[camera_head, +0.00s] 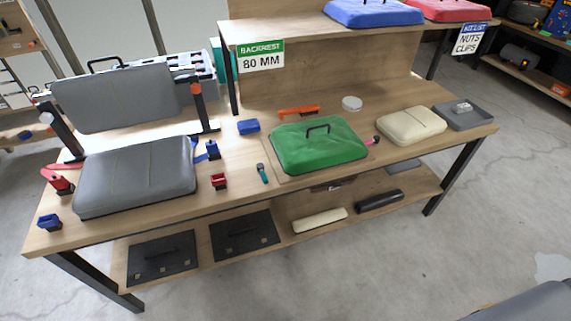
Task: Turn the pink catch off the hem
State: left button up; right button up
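A small pink catch (374,139) shows at the right edge of the green cushion (310,153), low by its hem. The catch is too small for me to tell how it is turned or whether it touches the hem. The green cushion lies flat on the wooden workbench (236,182), with a dark handle (318,129) standing up on its top. Neither of my grippers is in view.
A cream cushion (411,126) and a grey tray (463,115) lie right of the catch. An orange tool (299,111) and a round pale lid (351,103) lie behind the green cushion. A teal tool (263,174), clamps and grey cushions (137,176) are to the left.

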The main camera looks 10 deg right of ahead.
aim_at(376, 139)
jog(key=u, duration=1.65)
jog(key=k, duration=0.8)
jog(key=z, duration=1.4)
jog(key=i, duration=0.5)
jog(key=z, duration=0.05)
